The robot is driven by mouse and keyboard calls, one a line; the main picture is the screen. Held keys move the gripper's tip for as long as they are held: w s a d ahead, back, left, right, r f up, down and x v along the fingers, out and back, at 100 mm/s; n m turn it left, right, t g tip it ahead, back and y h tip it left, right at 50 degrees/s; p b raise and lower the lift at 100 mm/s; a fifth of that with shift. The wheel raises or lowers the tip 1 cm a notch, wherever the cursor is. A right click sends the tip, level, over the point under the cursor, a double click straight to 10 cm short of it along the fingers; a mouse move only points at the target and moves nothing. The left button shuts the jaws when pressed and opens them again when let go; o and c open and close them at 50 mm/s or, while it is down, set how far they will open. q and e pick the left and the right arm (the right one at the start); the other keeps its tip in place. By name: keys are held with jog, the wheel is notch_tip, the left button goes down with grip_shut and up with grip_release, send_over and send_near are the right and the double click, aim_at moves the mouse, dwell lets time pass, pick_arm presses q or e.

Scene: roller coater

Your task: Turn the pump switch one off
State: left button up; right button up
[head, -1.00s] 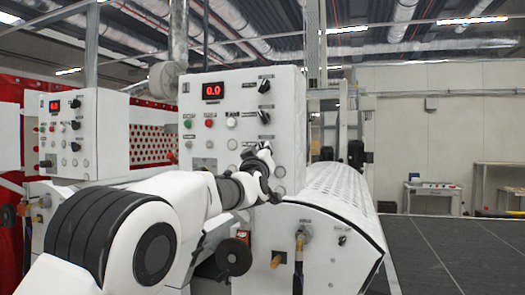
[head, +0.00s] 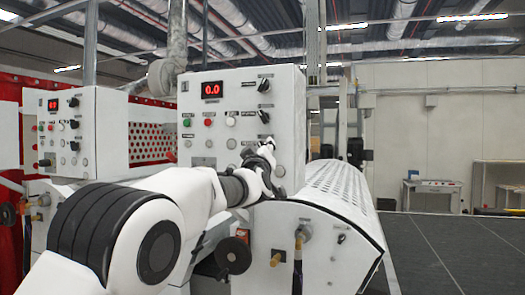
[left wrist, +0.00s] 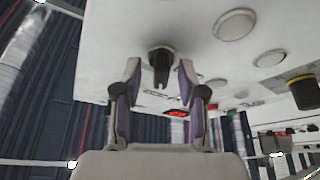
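The white control panel (head: 215,135) faces me in the head view, with a red display (head: 212,89) reading 0.0. Two black rotary switches, an upper one (head: 264,85) and a lower one (head: 264,116), sit on its right side. My left gripper (head: 268,150) is at the panel's lower right, below these two. In the left wrist view, my left gripper (left wrist: 159,70) has its fingers apart on either side of a black knob (left wrist: 161,68); I cannot tell whether they touch it. The labels are too small to read, so which one is pump switch one is unclear. My right gripper is out of view.
Green (head: 187,122) and red (head: 208,122) buttons are on the panel. A perforated white roller cover (head: 338,185) lies right of and below the gripper. A second control box (head: 95,125) stands at the left. A dark conveyor (head: 450,245) extends right.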

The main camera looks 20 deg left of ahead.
pick_arm(q)
jog(key=shift+f, duration=0.1)
jog(key=v, duration=1.2)
jog(key=shift+w+f, duration=0.1)
jog(key=shift+w, duration=0.05)
